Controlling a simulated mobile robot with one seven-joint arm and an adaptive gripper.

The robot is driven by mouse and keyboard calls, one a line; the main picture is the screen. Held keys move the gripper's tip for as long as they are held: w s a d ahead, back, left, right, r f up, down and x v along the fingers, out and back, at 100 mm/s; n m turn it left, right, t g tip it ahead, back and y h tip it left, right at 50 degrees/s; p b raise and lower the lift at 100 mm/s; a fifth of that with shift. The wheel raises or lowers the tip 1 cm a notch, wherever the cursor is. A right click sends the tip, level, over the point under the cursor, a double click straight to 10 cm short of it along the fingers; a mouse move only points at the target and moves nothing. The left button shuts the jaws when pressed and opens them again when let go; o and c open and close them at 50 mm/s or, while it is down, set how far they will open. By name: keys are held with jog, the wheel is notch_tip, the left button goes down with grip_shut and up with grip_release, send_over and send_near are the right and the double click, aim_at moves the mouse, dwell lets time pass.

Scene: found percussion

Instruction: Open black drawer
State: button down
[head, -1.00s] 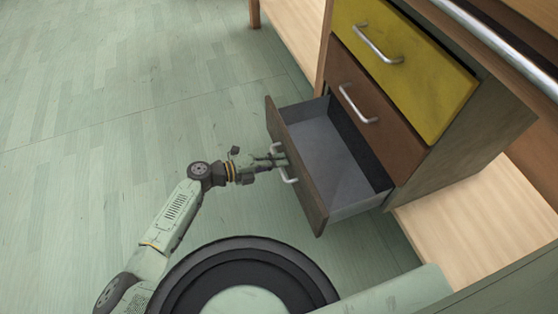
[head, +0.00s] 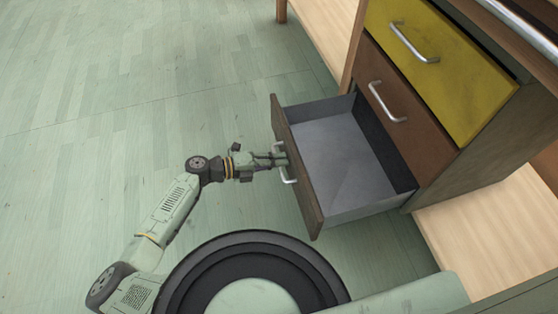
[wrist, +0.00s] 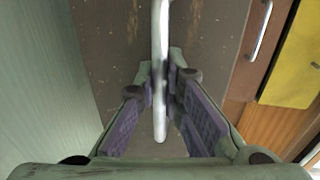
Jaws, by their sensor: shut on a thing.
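The bottom drawer has a dark, worn front (head: 303,190) and is pulled well out of the cabinet. Its grey inside (head: 335,150) looks empty. Its silver bar handle (head: 287,176) is on the outer face, and my gripper (head: 281,160) is shut on it. In the wrist view, the handle (wrist: 160,60) runs between the purple-padded fingers of my gripper (wrist: 161,76), with the dark drawer front (wrist: 110,45) behind it.
Above it, a brown drawer (head: 400,110) and a yellow drawer (head: 440,60) are shut, each with a silver handle. The pale green floor (head: 120,100) to the left is clear. A light wooden shelf (head: 490,230) lies right of the cabinet.

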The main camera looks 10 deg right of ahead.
jog(key=c, duration=2)
grip_release()
jog(key=shift+o, duration=0.2)
jog(key=v, duration=1.2)
jog(key=shift+w, duration=0.1)
